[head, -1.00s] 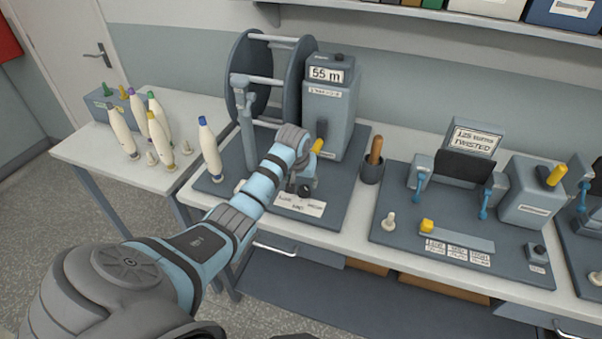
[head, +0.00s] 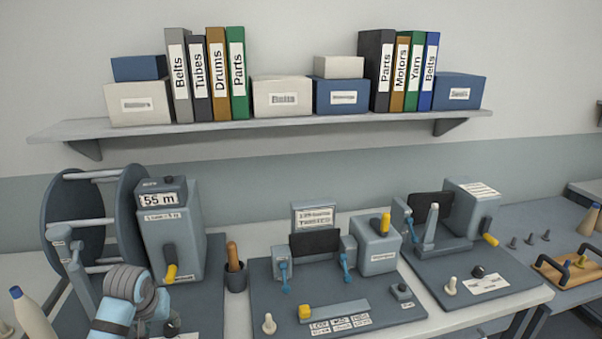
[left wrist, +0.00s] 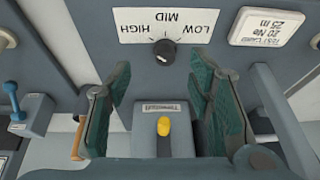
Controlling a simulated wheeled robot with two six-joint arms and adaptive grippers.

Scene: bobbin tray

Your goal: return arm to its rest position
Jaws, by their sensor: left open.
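My left arm (head: 112,318) comes in from the lower left in the head view, its blue and grey wrist over the base of the winding station. My left gripper (left wrist: 165,108) is open in the left wrist view, with its two green-padded fingers wide apart and nothing gripped between them. Past the fingers show a grey box with a yellow knob (left wrist: 163,126) and a black dial (left wrist: 163,53) on a LOW/MID/HIGH plate. In the head view the fingertips are mostly hidden by the wrist. My right gripper is not in view.
The winder's 55 m box (head: 172,225) and large reel (head: 130,215) stand close beside the arm. A pot with a wooden handle (head: 235,277) is to the right. A shelf (head: 270,126) with binders and boxes hangs above.

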